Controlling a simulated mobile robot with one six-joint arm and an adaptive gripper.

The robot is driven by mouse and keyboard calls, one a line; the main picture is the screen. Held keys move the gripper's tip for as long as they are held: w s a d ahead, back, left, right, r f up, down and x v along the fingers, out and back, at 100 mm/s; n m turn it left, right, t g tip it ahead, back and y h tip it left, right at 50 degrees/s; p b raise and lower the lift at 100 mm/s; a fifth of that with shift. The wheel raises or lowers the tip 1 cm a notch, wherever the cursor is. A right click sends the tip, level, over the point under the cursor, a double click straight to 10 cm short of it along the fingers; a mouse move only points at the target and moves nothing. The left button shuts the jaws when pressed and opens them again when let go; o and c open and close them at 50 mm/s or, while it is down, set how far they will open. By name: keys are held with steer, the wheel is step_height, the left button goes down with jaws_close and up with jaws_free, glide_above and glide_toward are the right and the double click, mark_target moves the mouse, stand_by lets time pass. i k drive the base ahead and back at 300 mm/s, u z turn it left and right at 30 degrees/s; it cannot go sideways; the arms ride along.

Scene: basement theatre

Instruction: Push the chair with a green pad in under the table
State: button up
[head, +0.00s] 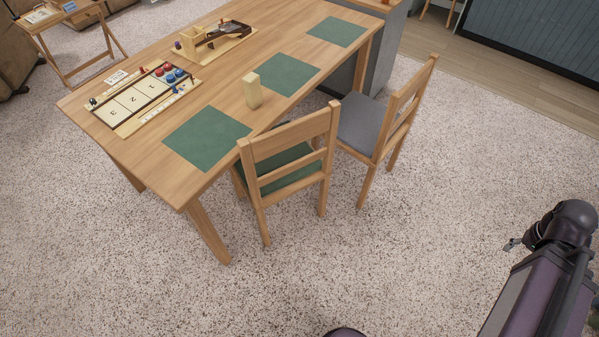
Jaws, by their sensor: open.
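The chair with a green pad (290,170) stands upright at the near long side of the wooden table (190,185). Its slatted back faces me and hides part of the pad. The front of its seat is close to the table edge; how far it reaches under the top is hard to tell. The chair back is outside the edge. My dark arm is at the lower right, well apart from the chair. A small part of my gripper (512,244) shows beside the arm's black joint, and the rest is hidden. It is open and touches nothing.
A chair with a grey pad (362,125) stands just right of the green one. The table holds green mats (207,137), a board game (140,97), a wooden block (252,90) and a wooden tray (215,42). Speckled carpet (400,260) in front is clear.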

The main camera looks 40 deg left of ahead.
mark_target(275, 166)
steer(key=z, duration=0.1)
steer(key=k, duration=1.4)
steer(key=u, duration=2.25)
steer(key=i, duration=0.65)
steer(key=z, duration=0.25)
